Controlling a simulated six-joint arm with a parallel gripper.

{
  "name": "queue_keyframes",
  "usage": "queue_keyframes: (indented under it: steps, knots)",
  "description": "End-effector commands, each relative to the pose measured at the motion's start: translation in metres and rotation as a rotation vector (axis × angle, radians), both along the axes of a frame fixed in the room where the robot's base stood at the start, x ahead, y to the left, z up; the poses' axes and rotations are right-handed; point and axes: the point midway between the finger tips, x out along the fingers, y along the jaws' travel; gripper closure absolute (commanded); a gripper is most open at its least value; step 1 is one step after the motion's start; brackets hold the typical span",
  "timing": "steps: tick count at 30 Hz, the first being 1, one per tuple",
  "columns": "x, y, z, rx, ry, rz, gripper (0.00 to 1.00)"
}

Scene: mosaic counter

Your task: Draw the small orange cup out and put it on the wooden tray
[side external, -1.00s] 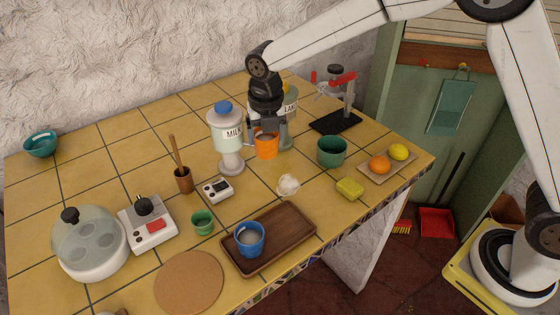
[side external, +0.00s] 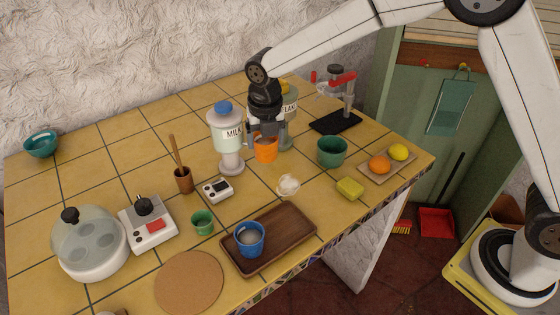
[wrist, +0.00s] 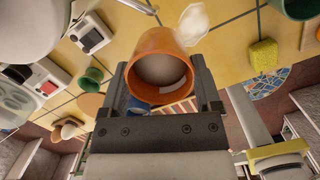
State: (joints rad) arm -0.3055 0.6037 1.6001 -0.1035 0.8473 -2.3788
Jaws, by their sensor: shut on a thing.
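The small orange cup (side external: 265,152) is between the two fingers of my gripper (side external: 266,142), which is shut on it. It is between the milk dispenser (side external: 226,140) and the flakes dispenser (side external: 289,118) in the side view. I cannot tell whether its base touches the counter. In the wrist view the cup (wrist: 160,68) fills the space between the fingers (wrist: 165,85), its mouth toward the camera and its inside greyish. The wooden tray (side external: 285,234) lies nearer the front edge, with a blue cup (side external: 249,240) on its left half; its right half is bare.
A white round item (side external: 288,184) lies between the orange cup and the tray. A green pot (side external: 331,152) and yellow sponge (side external: 350,188) stand to the right. A small scale (side external: 217,190) and green cup (side external: 202,223) are left of the tray. A cork mat (side external: 188,283) lies front left.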

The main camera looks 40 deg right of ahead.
Motion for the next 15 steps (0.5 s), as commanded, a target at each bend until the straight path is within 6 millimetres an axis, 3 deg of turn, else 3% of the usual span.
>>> queue_keyframes:
  steps: [15]
  knots:
    - [0.0021,-0.0003,-0.0069,0.0,0.0,0.0,0.89]
